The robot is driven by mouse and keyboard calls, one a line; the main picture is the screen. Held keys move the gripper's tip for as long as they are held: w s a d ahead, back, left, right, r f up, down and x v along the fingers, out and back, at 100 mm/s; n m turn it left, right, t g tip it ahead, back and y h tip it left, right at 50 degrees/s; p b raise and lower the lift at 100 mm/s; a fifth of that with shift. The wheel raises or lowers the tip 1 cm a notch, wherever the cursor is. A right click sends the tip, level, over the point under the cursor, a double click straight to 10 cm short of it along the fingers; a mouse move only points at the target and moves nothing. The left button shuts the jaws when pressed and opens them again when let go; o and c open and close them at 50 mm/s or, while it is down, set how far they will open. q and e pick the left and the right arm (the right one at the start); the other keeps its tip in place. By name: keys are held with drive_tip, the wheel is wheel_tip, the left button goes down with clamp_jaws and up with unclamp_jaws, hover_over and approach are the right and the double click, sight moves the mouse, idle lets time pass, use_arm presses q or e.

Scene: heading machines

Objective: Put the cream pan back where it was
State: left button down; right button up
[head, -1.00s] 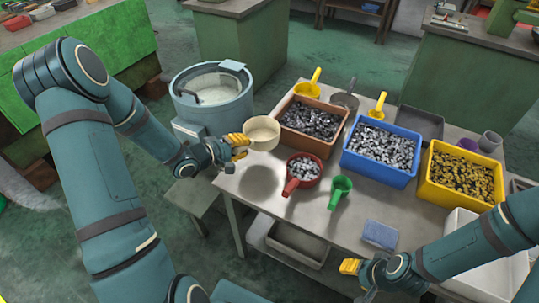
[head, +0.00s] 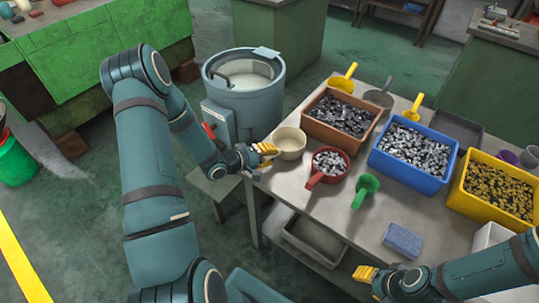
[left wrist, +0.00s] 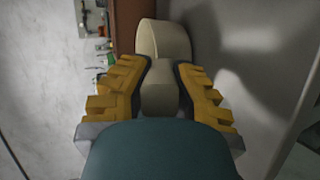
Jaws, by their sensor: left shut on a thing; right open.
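The cream pan (head: 289,143) is at the left end of the table, beside the brown bin and behind the red pan. My left gripper (head: 268,152) is shut on its handle. In the left wrist view the cream pan (left wrist: 168,45) points away from me, with its handle between the two yellow fingers of my left gripper (left wrist: 160,85). The pan looks upright and at or just above the tabletop; I cannot tell whether it touches. My right gripper (head: 366,273) is open and empty, low in front of the table's front edge.
The red pan (head: 328,165) of metal parts and a green scoop (head: 364,188) stand nearby. Brown (head: 338,116), blue (head: 410,155) and yellow (head: 494,188) bins line the table (head: 330,220). A round grey machine (head: 243,95) stands behind left. A blue pad (head: 403,239) lies near the front.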

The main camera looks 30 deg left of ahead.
use_arm(q)
drive_tip(key=shift+f, duration=0.1)
drive_tip(key=c, duration=1)
unclamp_jaws()
drive_tip(key=shift+c, duration=0.2)
drive_tip(key=shift+s+a+r, duration=0.1)
drive_tip(key=shift+r, duration=0.1)
drive_tip(key=p+v, duration=0.2)
drive_tip(key=v, duration=0.9)
drive_tip(key=shift+s, duration=0.35)
drive_tip(key=shift+a, duration=0.1)
